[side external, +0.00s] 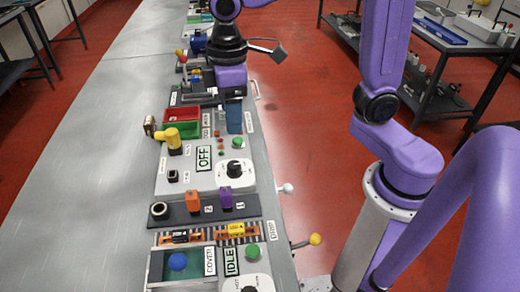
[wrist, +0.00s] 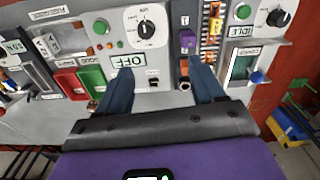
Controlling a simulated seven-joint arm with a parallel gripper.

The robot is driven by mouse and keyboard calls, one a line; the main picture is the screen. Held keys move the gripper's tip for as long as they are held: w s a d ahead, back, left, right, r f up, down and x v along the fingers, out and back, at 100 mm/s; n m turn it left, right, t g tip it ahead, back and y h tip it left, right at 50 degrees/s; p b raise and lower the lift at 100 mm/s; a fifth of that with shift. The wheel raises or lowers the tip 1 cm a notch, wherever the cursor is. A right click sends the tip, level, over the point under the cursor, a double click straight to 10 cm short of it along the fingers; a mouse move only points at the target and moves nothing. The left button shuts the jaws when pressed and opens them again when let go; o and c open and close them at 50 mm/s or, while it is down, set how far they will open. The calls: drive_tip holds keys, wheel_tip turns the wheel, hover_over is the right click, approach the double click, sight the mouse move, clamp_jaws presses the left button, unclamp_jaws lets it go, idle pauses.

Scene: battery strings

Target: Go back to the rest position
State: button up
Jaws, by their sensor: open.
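My gripper (side external: 234,118) hangs over the panel bench in the side view, near the red and green bins. In the wrist view its two blue fingers (wrist: 162,84) stand wide apart, with nothing between them but the panel surface. A purple switch-like block (side external: 225,197) and an orange one (side external: 193,201) stand upright on a dark strip. The purple block also shows in the wrist view (wrist: 187,38).
A red bin (side external: 183,114) and a green bin (side external: 180,130) sit beside a yellow lever (side external: 172,137). An OFF sign (side external: 204,158) and a dial (side external: 235,169) are on the panel. A blue knob (side external: 177,261) is on the cover. The grey bench on the left is bare.

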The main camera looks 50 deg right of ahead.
drive_tip(key=s+d+f+n, duration=0.1)
drive_tip(key=s+d+f, duration=0.1)
drive_tip(key=s+d, duration=0.3)
drive_tip(key=s+d+f+n, duration=0.1)
drive_tip(key=s+d+f, duration=0.2)
drive_tip(key=s, duration=0.9)
drive_tip(key=shift+s+d+n, duration=0.2)
drive_tip(key=shift+d+n, duration=0.1)
drive_tip(key=shift+d, duration=0.7)
